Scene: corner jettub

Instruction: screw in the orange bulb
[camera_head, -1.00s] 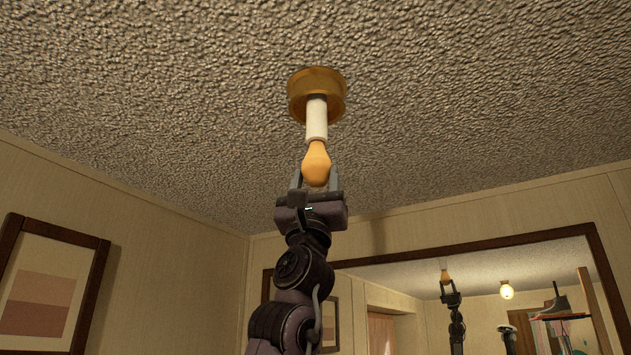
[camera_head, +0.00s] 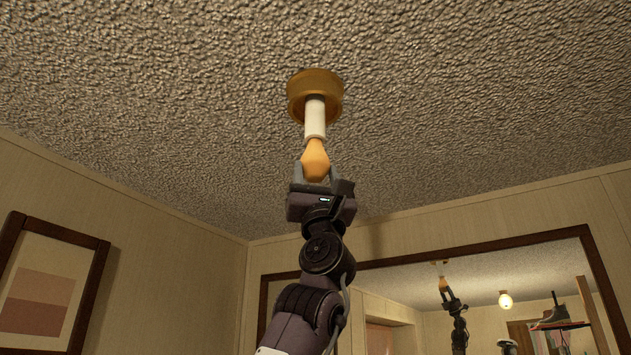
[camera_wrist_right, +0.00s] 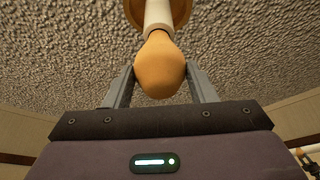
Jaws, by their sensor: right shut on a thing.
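The orange bulb (camera_head: 315,160) is upright, narrow end up, at the lower end of the white socket (camera_head: 315,118). The socket hangs from a round brass-coloured ceiling fixture (camera_head: 315,84). My right gripper (camera_head: 315,175) reaches up from below and is shut on the bulb, one finger on each side. In the right wrist view the bulb (camera_wrist_right: 160,65) sits between the two fingers, just under the white socket (camera_wrist_right: 158,15). Whether its thread is inside the socket is hidden. My left gripper is not in view.
The textured ceiling (camera_head: 460,90) is close around the fixture and otherwise bare. A large framed mirror (camera_head: 480,280) on the back wall reflects my arm, a lit bulb and a shelf. A framed picture (camera_head: 45,290) hangs on the left wall.

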